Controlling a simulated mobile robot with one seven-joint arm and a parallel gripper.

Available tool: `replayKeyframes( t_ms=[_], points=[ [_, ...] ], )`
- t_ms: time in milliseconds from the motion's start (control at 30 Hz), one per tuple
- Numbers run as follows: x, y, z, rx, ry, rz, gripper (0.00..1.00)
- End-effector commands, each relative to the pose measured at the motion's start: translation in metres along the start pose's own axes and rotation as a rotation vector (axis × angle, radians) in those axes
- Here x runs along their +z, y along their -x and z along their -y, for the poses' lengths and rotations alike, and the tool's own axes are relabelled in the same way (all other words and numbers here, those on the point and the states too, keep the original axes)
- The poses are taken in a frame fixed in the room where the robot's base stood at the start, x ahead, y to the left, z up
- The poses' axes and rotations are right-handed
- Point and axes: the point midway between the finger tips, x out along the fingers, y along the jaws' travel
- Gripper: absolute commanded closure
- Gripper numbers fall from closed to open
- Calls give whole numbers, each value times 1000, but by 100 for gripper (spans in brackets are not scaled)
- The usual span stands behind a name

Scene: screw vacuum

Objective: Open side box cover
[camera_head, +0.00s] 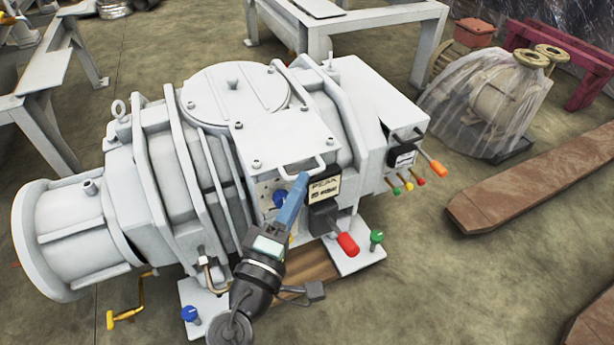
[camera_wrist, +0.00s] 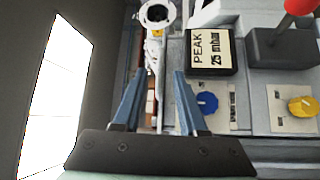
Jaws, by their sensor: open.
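The white machine (camera_head: 180,150) has a flat white cover plate (camera_head: 285,135) on its side, with bolts at its corners. A thin white bar handle (camera_head: 318,165) is on the plate's front edge. My gripper (camera_head: 303,176) is at the front of the machine, its blue fingertips close to this handle. In the wrist view my gripper (camera_wrist: 160,72) is open, with a narrow pale part seen between and beyond the fingers. I cannot tell whether the fingers touch the handle. My fingers hide part of the panel below the plate.
A PEAK label box (camera_wrist: 210,52) is right of my fingers. A blue knob (camera_wrist: 207,102) and a yellow knob (camera_wrist: 303,106) are nearby. A red-ended lever (camera_head: 347,244) sticks out low at the front.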

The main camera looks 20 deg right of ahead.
Motion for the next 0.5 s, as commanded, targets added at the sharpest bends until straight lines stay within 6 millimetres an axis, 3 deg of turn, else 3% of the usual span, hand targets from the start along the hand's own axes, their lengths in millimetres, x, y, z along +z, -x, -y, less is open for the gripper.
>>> replayKeyframes(
  t_ms=[200,500],
  points=[
    [0,-33,1,1,0,-1,59],
    [-1,-45,0,-1,-1,-2,59]
  ],
)
